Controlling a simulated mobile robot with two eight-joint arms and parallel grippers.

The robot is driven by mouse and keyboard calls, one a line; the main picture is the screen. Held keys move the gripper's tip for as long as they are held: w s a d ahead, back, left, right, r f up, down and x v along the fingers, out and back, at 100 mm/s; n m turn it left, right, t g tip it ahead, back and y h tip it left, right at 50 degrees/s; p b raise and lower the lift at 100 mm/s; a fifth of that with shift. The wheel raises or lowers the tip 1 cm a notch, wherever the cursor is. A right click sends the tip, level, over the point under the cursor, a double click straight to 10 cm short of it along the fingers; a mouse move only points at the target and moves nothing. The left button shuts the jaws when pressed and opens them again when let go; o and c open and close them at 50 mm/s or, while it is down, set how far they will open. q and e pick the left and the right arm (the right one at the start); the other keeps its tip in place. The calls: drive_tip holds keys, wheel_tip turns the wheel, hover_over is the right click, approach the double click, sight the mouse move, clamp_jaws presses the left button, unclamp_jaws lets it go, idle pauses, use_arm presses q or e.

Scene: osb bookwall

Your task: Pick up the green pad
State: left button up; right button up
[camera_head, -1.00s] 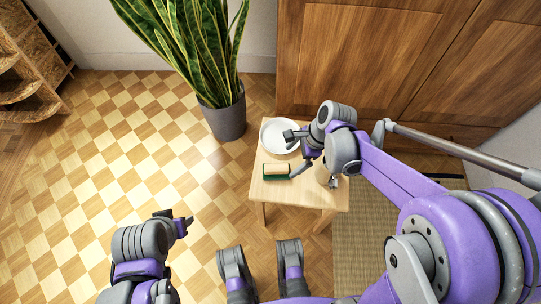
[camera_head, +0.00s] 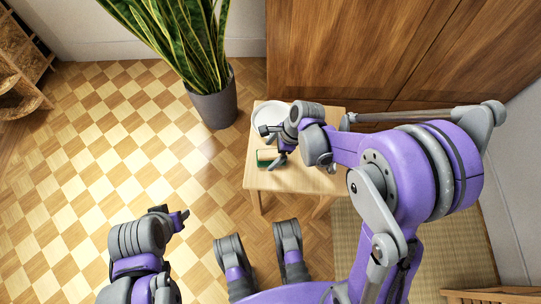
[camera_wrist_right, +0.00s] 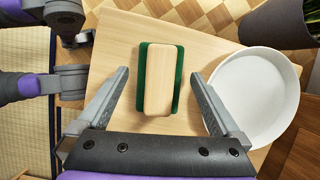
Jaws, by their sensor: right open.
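The green pad (camera_head: 261,160) lies on a small wooden table, with a pale block on top of it. In the right wrist view the green pad (camera_wrist_right: 179,78) shows as strips along both sides of the block (camera_wrist_right: 158,85). My right gripper (camera_head: 271,147) is open over the pad and partly hides it in the head view. In the wrist view the fingers of my right gripper (camera_wrist_right: 160,74) stand on either side of the pad, apart from it in the picture. My left gripper (camera_head: 178,217) is over the floor, away from the table; its jaw opening is unclear.
A white dish (camera_wrist_right: 255,100) stands on the table (camera_head: 300,182) close to the pad. A potted plant (camera_head: 214,107) stands left of the table. A wooden cabinet (camera_head: 340,50) is behind it. The checkered floor (camera_head: 110,140) at left is clear.

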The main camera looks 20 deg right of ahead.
sight(271, 153)
drive_tip(key=shift+w+a+f, duration=0.1)
drive_tip(key=shift+a+f, duration=0.05)
drive_tip(key=shift+f, duration=0.25)
drive_tip(key=shift+r, duration=0.1)
drive_tip(key=c, duration=1.3)
wheel_tip(271, 153, up, 10)
drive_tip(key=p, duration=0.3)
